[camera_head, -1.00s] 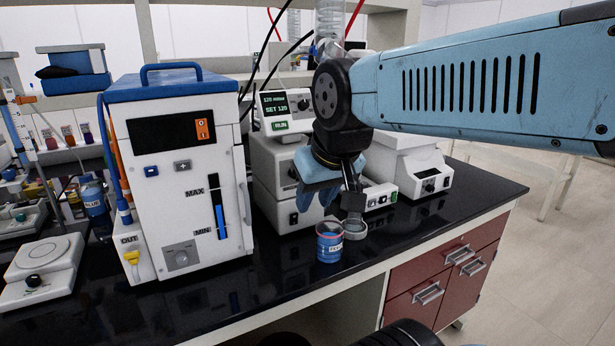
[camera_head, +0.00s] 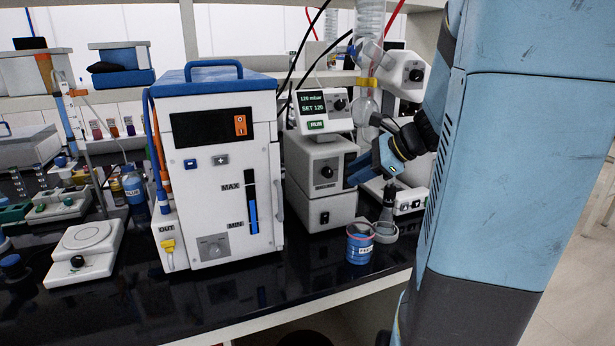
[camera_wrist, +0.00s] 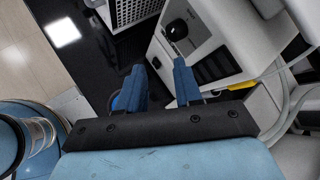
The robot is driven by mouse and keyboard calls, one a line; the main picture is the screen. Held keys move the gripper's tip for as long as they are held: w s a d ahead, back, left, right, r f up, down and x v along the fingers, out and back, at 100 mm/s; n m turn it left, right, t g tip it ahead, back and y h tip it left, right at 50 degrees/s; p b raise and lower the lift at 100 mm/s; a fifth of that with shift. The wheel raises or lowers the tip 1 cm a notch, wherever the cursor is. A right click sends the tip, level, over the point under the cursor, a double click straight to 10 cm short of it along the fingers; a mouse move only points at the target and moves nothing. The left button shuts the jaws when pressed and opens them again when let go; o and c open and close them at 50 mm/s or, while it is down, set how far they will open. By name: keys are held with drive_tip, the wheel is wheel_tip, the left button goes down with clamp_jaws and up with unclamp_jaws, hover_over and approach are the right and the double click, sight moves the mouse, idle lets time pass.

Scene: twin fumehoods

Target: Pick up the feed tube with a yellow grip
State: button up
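In the wrist view a yellow piece (camera_wrist: 300,60) sits along pale curved tubing at the right; it may be the feed tube's grip, but I cannot tell. In the head view a yellow fitting (camera_head: 168,245) sits below the OUT label on the white and blue unit, and a yellow clip (camera_head: 365,82) is on the glass column. My gripper (camera_head: 358,173) is in front of the grey and white box with the pressure display. In the wrist view its two blue fingers (camera_wrist: 160,84) stand apart with nothing visible between them. No thing is clearly identifiable as the feed tube.
A blue labelled beaker (camera_head: 360,244) stands near the bench's front edge, below my gripper. Glassware (camera_head: 368,105) stands close behind my gripper. Free black bench lies in front of the unit.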

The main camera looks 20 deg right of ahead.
drive_tip(key=w+d+f+m+t+h, duration=0.1)
drive_tip(key=w+d+m+t, duration=0.1)
drive_tip(key=d+m, duration=0.4)
drive_tip(key=w+d+f+m+t+h, duration=0.1)
drive_tip(key=w+d+m+t, duration=0.2)
drive_tip(key=d, duration=0.6)
drive_tip(key=a+x, duration=0.1)
drive_tip(key=x, duration=1.1)
drive_tip(key=shift+a+f+m, duration=0.2)
drive_tip(key=shift+f+m, duration=0.2)
drive_tip(key=shift+f, duration=0.15)
clamp_jaws()
